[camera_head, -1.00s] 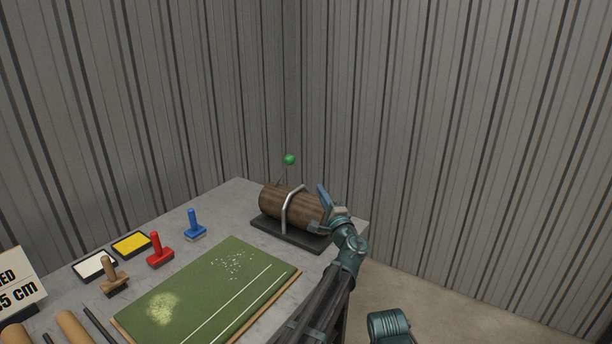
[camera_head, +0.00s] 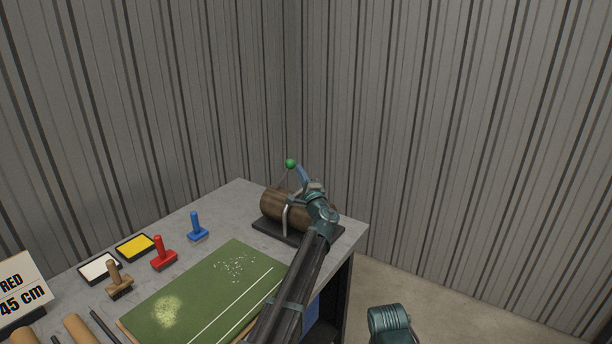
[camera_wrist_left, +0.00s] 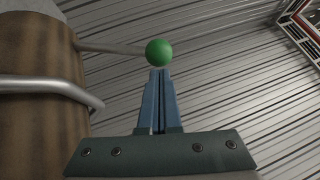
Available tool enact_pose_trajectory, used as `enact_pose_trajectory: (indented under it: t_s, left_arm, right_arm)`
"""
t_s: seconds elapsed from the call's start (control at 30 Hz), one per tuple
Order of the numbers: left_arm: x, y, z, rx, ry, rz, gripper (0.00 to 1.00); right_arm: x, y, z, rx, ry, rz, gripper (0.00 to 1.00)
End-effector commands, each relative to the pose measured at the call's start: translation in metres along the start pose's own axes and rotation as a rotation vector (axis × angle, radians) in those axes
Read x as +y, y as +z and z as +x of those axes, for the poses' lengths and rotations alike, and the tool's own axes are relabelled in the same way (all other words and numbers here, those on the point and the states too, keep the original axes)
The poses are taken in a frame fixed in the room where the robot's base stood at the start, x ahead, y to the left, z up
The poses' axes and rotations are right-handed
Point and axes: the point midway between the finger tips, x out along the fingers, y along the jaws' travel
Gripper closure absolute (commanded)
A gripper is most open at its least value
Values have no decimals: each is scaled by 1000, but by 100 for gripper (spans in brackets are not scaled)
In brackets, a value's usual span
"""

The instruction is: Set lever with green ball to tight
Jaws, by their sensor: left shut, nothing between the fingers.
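The green ball (camera_head: 290,163) tops a thin lever rod that rises from behind the brown wooden roller (camera_head: 272,204). The roller lies on a dark base with a silver curved bar (camera_head: 286,216) over it. My left gripper (camera_head: 300,172) is above the roller, its blue fingers just right of the ball. In the left wrist view the green ball (camera_wrist_left: 159,52) is straight beyond the tips of the closed fingers (camera_wrist_left: 158,75); I cannot tell whether they touch. The rod runs left from the ball to the roller (camera_wrist_left: 35,100). No tight marking is visible.
A green turf mat (camera_head: 215,290) lies at the table's front. Blue (camera_head: 196,228), red (camera_head: 162,253) and tan (camera_head: 117,280) stamps, two ink pads (camera_head: 135,247) and a sign (camera_head: 22,290) are to the left. The corrugated wall stands close behind.

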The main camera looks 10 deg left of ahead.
Motion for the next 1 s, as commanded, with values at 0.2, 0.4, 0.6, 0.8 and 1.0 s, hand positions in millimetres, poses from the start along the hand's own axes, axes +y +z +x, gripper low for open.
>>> enact_pose_trajectory:
  t_s: [0.2, 0.4, 0.6, 0.8, 1.0]
  left_arm:
    - [0, 0, 0, 0, 0, 0, 100]
    - [-2, 1, 1, 0, 5, -3, 100]
    - [-11, 7, 10, -1, 53, -37, 100]
    - [-25, 20, 27, -4, 165, -117, 100]
    - [-33, 35, 49, -5, 311, -222, 100]
  right_arm:
    - [0, 0, 0, 0, 0, 0, 16]
    - [0, 0, -3, 0, 0, 0, 16]
    - [2, 2, -25, 0, 0, 0, 16]
    - [7, 4, -69, 0, 0, 0, 16]
    - [11, 7, -116, 0, 0, 0, 16]
